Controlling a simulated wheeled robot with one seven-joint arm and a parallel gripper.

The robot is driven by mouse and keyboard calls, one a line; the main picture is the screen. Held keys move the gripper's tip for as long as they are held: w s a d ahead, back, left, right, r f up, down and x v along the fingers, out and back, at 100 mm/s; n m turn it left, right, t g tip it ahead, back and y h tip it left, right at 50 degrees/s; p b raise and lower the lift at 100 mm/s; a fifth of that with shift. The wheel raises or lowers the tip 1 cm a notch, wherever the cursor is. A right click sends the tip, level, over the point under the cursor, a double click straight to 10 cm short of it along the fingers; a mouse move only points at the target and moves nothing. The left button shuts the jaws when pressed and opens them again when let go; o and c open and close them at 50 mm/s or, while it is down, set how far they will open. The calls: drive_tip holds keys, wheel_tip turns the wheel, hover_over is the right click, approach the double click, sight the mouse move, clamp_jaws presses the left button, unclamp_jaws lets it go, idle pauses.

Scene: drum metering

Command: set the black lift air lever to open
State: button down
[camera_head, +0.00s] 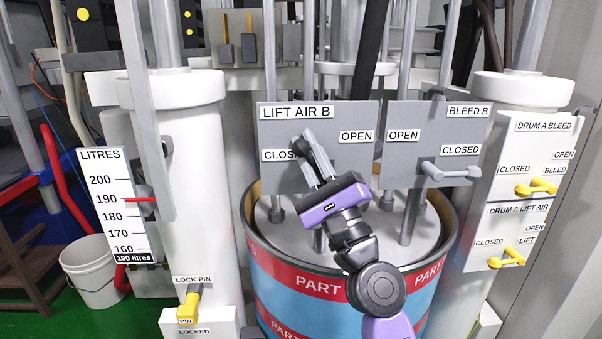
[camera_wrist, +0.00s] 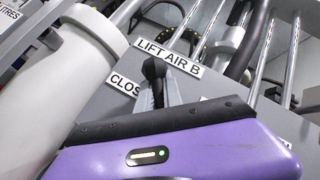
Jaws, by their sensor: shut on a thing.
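The LIFT AIR B panel (camera_head: 345,115) is grey, with a CLOSED label (camera_head: 276,155) on its left, partly covered, and an OPEN label (camera_head: 356,136) on its right. My gripper (camera_head: 311,150) reaches up to this panel beside the CLOSED label, and its fingers are shut on the black lift air lever. In the wrist view the black lever (camera_wrist: 153,72) shows below the LIFT AIR B label and right of the CLOSED label. The lever is on the CLOSED side. In the head view my fingers mostly hide it.
To the right is the BLEED B panel (camera_head: 435,115) with a grey lever (camera_head: 450,173) at CLOSED. Yellow levers (camera_head: 536,187) sit on the far-right boxes. A drum (camera_head: 300,290) stands below. A white column (camera_head: 165,170) and litre scale (camera_head: 115,205) are left.

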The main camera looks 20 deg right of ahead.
drive_tip(key=shift+s+d+r+m+g+h+b, duration=0.35)
drive_tip(key=shift+m+h+b, duration=0.55)
drive_tip(key=shift+m+h, duration=1.8)
drive_tip(key=shift+s+d+r+m+g+h+b, duration=0.15)
drive_tip(key=shift+d+m+h+b, duration=0.6)
drive_tip(key=shift+m+h, duration=1.95)
drive_tip(key=shift+s+d+r+m+g+h+b, duration=0.25)
drive_tip(key=shift+m+h+b, duration=0.75)
drive_tip(key=shift+m+h, duration=1.7)
drive_tip(key=shift+w+d+m, duration=0.1)
drive_tip(key=shift+m, duration=0.5)
drive_tip(key=shift+d+r+m+g, duration=0.15)
drive_tip(key=shift+m+g, duration=0.15)
drive_tip(key=shift+g, duration=0.15)
drive_tip(key=c, duration=1.5)
unclamp_jaws()
drive_tip(key=shift+h, duration=0.3)
drive_tip(key=shift+d, duration=0.15)
drive_tip(key=b+v, duration=0.2)
drive_tip(key=v, duration=0.6)
drive_tip(key=shift+b, duration=0.3)
